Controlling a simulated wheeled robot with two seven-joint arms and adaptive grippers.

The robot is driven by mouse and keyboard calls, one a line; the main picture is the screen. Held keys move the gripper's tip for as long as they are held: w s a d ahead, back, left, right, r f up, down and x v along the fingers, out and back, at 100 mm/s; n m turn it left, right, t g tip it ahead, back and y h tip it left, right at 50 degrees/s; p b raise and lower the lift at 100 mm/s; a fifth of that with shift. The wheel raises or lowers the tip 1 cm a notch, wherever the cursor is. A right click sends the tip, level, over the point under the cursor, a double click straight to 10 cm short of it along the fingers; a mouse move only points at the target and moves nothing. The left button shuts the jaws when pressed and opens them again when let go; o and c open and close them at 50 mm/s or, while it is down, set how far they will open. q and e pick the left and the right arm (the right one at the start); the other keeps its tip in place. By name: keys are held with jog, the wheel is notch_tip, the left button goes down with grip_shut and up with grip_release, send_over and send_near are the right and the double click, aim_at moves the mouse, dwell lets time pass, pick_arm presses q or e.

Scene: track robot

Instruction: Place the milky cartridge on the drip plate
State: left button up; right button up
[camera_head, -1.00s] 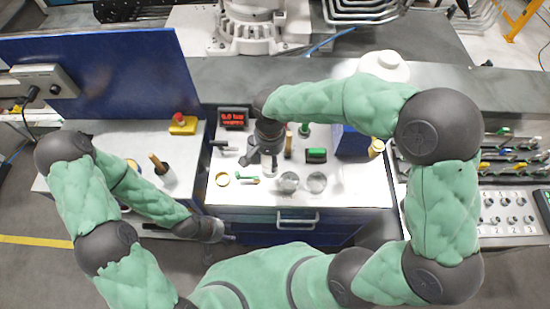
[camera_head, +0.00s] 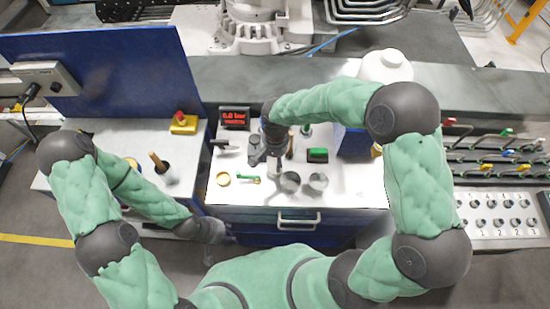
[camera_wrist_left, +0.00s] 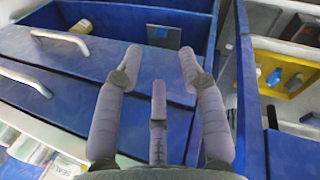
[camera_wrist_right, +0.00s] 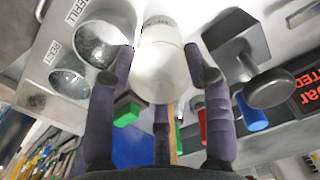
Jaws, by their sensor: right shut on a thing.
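The milky cartridge (camera_wrist_right: 158,62) is a whitish translucent cylinder between the fingers of my right gripper (camera_wrist_right: 160,75), which is shut on it. In the head view my right gripper (camera_head: 267,157) is over the white worktop, left of two round grey dishes (camera_head: 290,181) (camera_head: 317,182). The right wrist view shows two shiny round dishes (camera_wrist_right: 103,40) (camera_wrist_right: 70,75) beside printed labels. I cannot tell which thing is the drip plate. The cartridge's far end is hidden. My left gripper (camera_head: 212,250) is open and empty, with its fingers (camera_wrist_left: 160,70) spread near the blue drawers.
A red display (camera_head: 234,118) and a green block (camera_head: 317,155) stand on the worktop. A red-topped yellow button box (camera_head: 184,123) stands on the left bench. The worktop's front right is clear.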

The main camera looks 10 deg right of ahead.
jog(key=shift+f, duration=0.2)
jog(key=o, duration=1.2)
jog(key=shift+o, duration=0.3)
jog(key=shift+r, duration=0.15)
